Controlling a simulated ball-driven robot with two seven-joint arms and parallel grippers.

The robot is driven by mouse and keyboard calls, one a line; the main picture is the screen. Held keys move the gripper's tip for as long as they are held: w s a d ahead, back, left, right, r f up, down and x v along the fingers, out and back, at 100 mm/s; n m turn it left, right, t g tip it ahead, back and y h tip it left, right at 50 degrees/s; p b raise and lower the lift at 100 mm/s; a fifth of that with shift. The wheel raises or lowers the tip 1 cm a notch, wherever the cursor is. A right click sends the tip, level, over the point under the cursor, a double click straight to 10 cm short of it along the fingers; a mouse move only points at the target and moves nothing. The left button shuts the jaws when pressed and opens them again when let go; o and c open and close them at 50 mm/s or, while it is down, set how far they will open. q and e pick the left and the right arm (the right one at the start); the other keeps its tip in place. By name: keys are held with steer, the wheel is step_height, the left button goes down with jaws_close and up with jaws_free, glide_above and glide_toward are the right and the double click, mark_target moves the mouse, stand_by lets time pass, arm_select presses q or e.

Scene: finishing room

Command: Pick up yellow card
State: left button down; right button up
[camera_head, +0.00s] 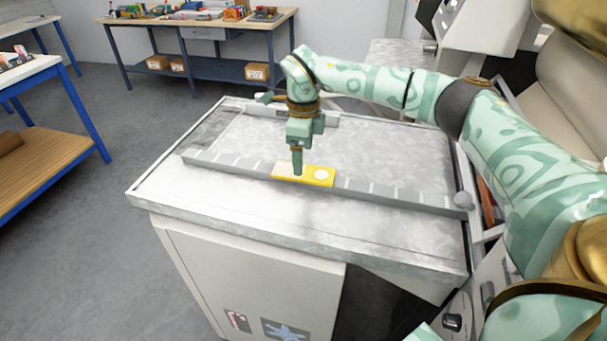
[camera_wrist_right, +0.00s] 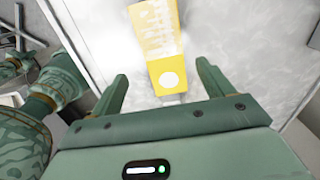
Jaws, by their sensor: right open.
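The yellow card (camera_head: 319,176) lies on the grey metal top of the machine, by the long grey bar. It has a white round spot at one end and a paler part at the other. My right gripper (camera_head: 297,170) is above the card's paler left part, pointing down. In the right wrist view, the card (camera_wrist_right: 168,74) shows beyond and between the two fingers of my right gripper (camera_wrist_right: 160,80). The fingers stand apart, with nothing held between them. I cannot tell the exact gap between fingertips and card. My left gripper is not in view.
The grey bar (camera_head: 400,192) runs across the machine top (camera_head: 240,205), with a round knob (camera_head: 462,199) at its right end. The front of the top is clear. A workbench (camera_head: 200,22) with boxes stands behind, and a blue-legged table (camera_head: 40,150) stands at left.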

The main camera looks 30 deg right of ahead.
steer(key=f, duration=0.4)
steer(key=shift+w+d+f+b, duration=0.25)
steer(key=shift+f+b, duration=0.15)
steer(key=shift+r, duration=0.1)
steer(key=c, duration=1.1)
steer(key=shift+o, duration=0.2)
